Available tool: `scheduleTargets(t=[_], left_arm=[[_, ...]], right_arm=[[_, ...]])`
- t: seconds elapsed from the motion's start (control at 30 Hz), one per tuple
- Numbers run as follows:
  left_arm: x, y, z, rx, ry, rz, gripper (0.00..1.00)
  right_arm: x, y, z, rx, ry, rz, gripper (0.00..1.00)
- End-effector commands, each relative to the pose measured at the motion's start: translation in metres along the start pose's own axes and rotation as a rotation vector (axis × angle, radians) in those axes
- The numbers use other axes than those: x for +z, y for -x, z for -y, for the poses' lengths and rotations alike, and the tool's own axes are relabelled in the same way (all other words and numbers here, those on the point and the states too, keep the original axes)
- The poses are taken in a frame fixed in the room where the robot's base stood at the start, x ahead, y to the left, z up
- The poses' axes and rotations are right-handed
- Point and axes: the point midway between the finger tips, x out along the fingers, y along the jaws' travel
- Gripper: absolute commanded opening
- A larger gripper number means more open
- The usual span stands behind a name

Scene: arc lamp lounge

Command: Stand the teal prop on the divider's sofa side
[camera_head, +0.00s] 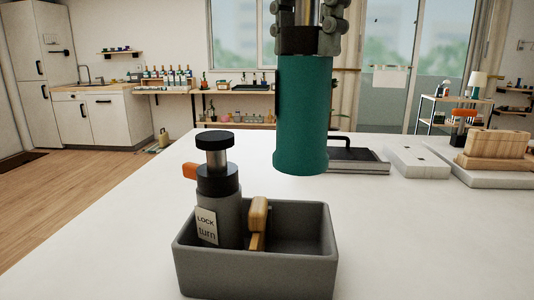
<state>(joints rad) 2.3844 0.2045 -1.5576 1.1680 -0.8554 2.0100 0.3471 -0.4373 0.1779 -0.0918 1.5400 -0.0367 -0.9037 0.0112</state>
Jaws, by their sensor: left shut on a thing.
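The teal prop (302,115) is an upright teal cylinder with a slightly wider lower rim. My left gripper (310,42) comes down from the top of the picture and is shut on the prop's upper end. The prop hangs in the air above the white table (110,245), higher in the picture than the grey open box (255,272). No sofa shows, and I cannot tell which thing is the divider. My right gripper is not in view.
The grey box holds a dark grey cylinder (228,220) with a black-topped plunger, an orange tab and a "LOCK turn" label, beside a wooden piece (258,214). A dark tray (355,163), a white block (417,162) and wooden blocks (495,143) stand behind right. The table's left part is clear.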

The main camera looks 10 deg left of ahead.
Motion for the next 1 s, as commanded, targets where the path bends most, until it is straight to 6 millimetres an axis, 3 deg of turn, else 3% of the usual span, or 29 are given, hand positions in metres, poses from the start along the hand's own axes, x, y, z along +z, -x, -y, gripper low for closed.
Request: scheduleTargets(t=[0.2,0.4,1.0], left_arm=[[-0.001,-0.057,-0.001,-0.005,-0.003,0.001,0.00],[-0.001,-0.100,-0.001,-0.003,0.001,0.005,0.00],[0.000,-0.159,0.000,-0.002,0.002,0.007,0.00]], right_arm=[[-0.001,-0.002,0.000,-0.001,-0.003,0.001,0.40],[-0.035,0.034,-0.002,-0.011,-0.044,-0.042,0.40],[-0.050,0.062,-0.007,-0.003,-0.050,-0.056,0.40]])
